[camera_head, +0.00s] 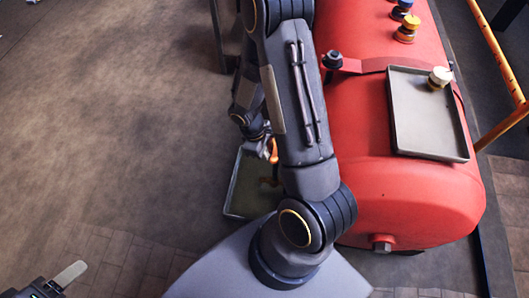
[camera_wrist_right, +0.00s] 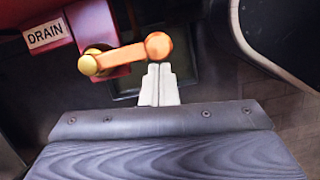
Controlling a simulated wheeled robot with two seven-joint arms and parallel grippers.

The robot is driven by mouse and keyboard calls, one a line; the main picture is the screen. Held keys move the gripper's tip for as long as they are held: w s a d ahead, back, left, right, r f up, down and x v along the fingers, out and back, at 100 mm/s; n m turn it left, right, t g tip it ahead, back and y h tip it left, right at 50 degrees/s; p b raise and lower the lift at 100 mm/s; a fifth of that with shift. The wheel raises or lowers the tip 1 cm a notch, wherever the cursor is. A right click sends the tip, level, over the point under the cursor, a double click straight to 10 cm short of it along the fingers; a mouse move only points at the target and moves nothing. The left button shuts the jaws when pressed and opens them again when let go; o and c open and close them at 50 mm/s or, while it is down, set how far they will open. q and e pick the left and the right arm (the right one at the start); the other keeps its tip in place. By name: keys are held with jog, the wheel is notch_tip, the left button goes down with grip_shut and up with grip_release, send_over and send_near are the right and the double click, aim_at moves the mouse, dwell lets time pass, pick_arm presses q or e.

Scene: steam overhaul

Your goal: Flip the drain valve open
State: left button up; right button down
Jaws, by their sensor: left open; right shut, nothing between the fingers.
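The drain valve shows in the right wrist view as an orange lever (camera_wrist_right: 125,55) with a brass-coloured end at left and a round knob at right. It lies nearly level in that picture, beside a white DRAIN label (camera_wrist_right: 46,34). My right gripper (camera_wrist_right: 158,72) is shut and empty, its pale fingertips at the knob; I cannot tell whether they touch it. In the head view the orange lever (camera_head: 273,151) shows partly beside my right arm, which hides much of the area. My left gripper (camera_head: 68,274) is at the bottom left, open, partly cut off, far from the valve.
A red tank (camera_head: 410,200) fills the right side, with a grey tray (camera_head: 425,135) on top holding a white-and-brass knob (camera_head: 440,77). A shallow greenish pan (camera_head: 245,190) stands on the floor below the valve. A yellow rail (camera_head: 497,50) runs at far right. The floor at left is clear.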

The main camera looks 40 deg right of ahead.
jog(key=p+v, duration=0.2)
jog(key=v, duration=0.5)
jog(key=shift+r, duration=0.25)
jog(key=shift+a, duration=0.1)
jog(key=s+a+r+m+t+y, duration=0.2)
jog(key=s+a+r+m+t, duration=0.15)
jog(key=r, duration=0.45)
jog(key=s+a+r+m+t+y, duration=0.1)
jog(key=s+a+r+m+t, duration=0.2)
jog(key=r, duration=0.5)
jog(key=s+a+r+m+t+y, duration=0.1)
jog(key=s+a+r+t+y, duration=0.2)
jog(key=r, duration=0.5)
notch_tip(320, 180, up, 22)
jog(key=s+g+p, duration=0.1)
jog(key=p, duration=2.2)
jog(key=shift+h, duration=0.4)
